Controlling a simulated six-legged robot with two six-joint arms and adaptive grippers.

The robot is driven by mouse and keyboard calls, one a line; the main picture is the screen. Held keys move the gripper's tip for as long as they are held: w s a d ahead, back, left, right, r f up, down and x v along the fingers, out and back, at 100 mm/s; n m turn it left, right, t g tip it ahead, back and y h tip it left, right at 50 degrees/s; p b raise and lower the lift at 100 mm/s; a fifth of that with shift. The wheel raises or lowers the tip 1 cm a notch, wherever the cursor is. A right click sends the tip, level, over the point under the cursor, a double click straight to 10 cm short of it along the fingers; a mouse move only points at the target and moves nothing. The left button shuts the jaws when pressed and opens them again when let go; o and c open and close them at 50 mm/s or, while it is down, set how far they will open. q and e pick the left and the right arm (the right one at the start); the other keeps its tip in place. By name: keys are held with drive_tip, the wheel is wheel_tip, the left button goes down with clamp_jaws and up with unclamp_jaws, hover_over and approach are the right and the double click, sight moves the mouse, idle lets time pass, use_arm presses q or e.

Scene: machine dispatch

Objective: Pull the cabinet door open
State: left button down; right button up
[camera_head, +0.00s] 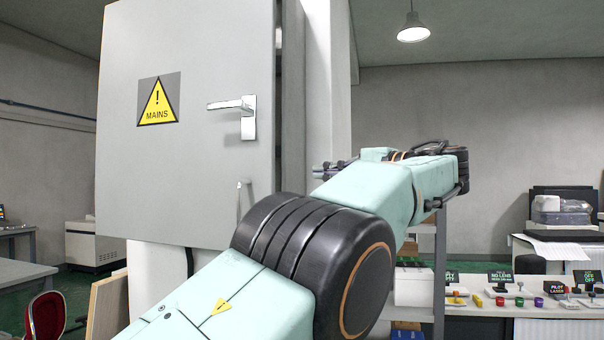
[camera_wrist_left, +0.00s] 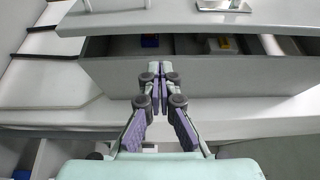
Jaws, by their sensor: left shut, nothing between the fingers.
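The grey cabinet door (camera_head: 190,180) with a yellow MAINS sign (camera_head: 157,103) stands slightly ajar, with a dark gap along its right edge in the head view. Its silver lever handle (camera_head: 235,110) is near that edge, and part of it shows at the top of the left wrist view (camera_wrist_left: 222,5). My left gripper (camera_head: 326,170) is right of the door and below the handle level, not on the handle. In the left wrist view its fingers (camera_wrist_left: 160,70) are closed together and empty, pointing toward the gap by the door edge. My right gripper is not visible.
A bench (camera_head: 530,308) with signs and coloured buttons stands at the right. A red chair (camera_head: 47,318) is at lower left.

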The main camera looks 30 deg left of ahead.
use_arm(q)
drive_tip(key=a, duration=0.3)
drive_tip(key=w+a, duration=0.1)
drive_tip(key=a, duration=0.3)
drive_tip(key=w+a, duration=0.1)
drive_tip(key=a, duration=0.2)
drive_tip(key=shift+w+a+f, duration=0.1)
drive_tip(key=shift+a+f, duration=0.05)
drive_tip(key=shift+a, duration=0.05)
drive_tip(key=shift+a, duration=0.1)
drive_tip(key=shift+d, duration=0.25)
